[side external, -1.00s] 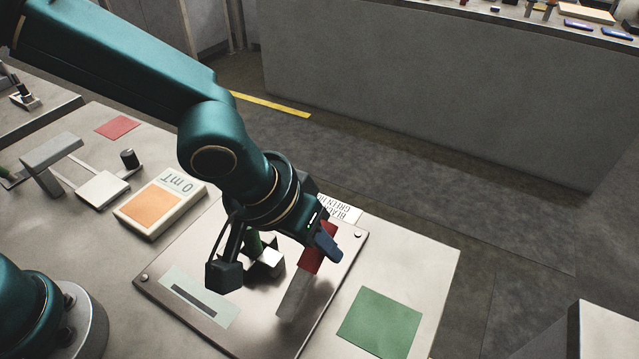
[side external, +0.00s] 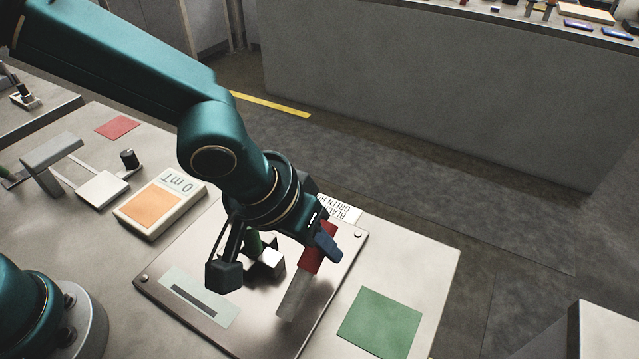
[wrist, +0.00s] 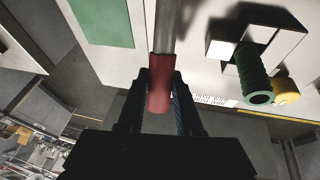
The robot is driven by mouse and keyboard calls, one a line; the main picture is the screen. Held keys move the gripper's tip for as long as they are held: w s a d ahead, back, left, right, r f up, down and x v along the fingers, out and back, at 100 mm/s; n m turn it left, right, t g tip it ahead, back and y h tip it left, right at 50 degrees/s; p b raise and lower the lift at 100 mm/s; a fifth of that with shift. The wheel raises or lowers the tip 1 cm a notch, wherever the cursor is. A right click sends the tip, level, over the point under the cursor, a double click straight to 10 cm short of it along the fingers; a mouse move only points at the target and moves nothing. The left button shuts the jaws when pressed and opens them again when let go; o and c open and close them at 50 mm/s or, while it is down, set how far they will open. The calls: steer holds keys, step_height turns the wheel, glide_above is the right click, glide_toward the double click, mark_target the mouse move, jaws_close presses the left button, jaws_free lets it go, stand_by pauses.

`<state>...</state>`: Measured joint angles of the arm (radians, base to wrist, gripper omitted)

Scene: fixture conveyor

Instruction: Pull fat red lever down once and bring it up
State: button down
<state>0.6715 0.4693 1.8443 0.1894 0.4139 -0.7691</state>
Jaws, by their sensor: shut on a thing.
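The fat red lever (side external: 314,256) stands on the metal plate at the table's right part. In the wrist view its red grip (wrist: 160,88) sits at the end of a grey shaft (wrist: 167,28). My gripper (wrist: 160,103) is shut on the red grip, with one dark finger on each side of it. In the side view my gripper (side external: 324,238) is at the upper part of the lever, and its blue fingertip covers some of the red. The lower end of the lever is partly blurred against the plate.
A green-handled lever (side external: 255,243) stands close beside my gripper, and a yellow knob (wrist: 286,91) shows near it in the wrist view. A green square (side external: 380,325) lies right of the metal plate (side external: 188,297). A box with an orange face (side external: 157,208) stands to the left.

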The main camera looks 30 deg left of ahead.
stand_by(0.4)
steer(key=shift+w+a+f+g, duration=0.1)
steer(key=shift+w+f+g, duration=0.15)
steer(key=shift+f+g, duration=0.25)
steer(key=shift+w+f+g, duration=0.25)
steer(key=shift+f+g, duration=0.5)
steer(key=shift+g, duration=0.25)
steer(key=c, duration=0.6)
jaws_free()
steer(key=shift+v, duration=2.6)
